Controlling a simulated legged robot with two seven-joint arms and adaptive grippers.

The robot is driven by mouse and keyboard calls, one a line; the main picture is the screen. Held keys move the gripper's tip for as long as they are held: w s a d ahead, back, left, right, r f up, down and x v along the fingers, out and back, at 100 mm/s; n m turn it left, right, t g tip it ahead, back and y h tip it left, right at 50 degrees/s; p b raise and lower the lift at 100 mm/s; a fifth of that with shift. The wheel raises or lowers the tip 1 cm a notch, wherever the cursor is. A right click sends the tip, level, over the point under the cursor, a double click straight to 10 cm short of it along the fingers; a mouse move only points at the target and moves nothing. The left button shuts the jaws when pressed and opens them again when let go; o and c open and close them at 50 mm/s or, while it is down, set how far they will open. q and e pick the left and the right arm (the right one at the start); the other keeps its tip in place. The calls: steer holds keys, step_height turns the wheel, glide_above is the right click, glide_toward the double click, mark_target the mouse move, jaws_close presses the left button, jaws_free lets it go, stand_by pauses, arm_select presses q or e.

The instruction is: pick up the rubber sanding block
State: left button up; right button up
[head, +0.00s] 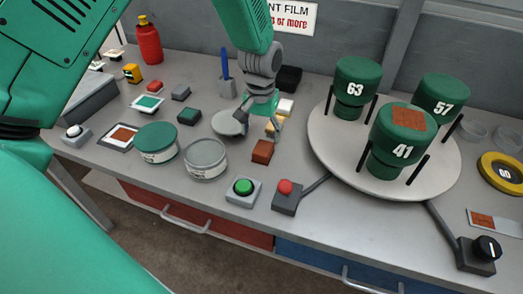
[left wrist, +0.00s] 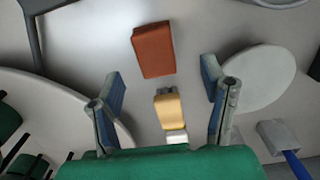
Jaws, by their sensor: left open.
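Several blocks that could be the rubber sanding block lie on the bench; no label tells which it is. A reddish-brown block (head: 262,151) lies in front of my left gripper (head: 261,124), and it shows in the left wrist view (left wrist: 153,50) beyond the fingertips. A tan block (left wrist: 168,109) with a grey part lies between the open fingers in that view, apart from both. A white block (left wrist: 176,136) is behind it, partly hidden by my gripper. My left gripper is open, points down and holds nothing. My right gripper is not in view.
A turntable (head: 437,176) with numbered green cylinders stands to the right. A round pale disc (head: 229,123) lies close left of the gripper. Tins (head: 205,159), a green button box (head: 243,190) and a red-knobbed box (head: 286,196) are nearer the front edge. Smaller blocks (head: 189,116) lie left.

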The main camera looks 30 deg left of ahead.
mark_target(264, 148)
arm_select(q)
steer(key=shift+w+d+f, duration=0.1)
steer(key=shift+d+f, duration=0.6)
steer(key=shift+f, duration=0.25)
steer(key=f, duration=0.2)
steer(key=a+f, duration=0.1)
steer(key=f, duration=0.1)
steer(key=shift+w+f, duration=0.1)
steer(key=shift+f, duration=0.1)
steer(key=shift+a+f, duration=0.15)
steer(key=shift+a, duration=0.1)
steer(key=shift+d, duration=0.45)
steer(key=c, duration=1.4)
steer(key=shift+o, duration=0.2)
steer(key=shift+d+r, duration=0.25)
steer(key=shift+a+r, duration=0.15)
steer(key=r, duration=0.8)
steer(key=shift+a+r, duration=0.2)
steer(key=shift+r, duration=0.05)
steer(key=shift+d+r, duration=0.25)
steer(key=shift+r, duration=0.35)
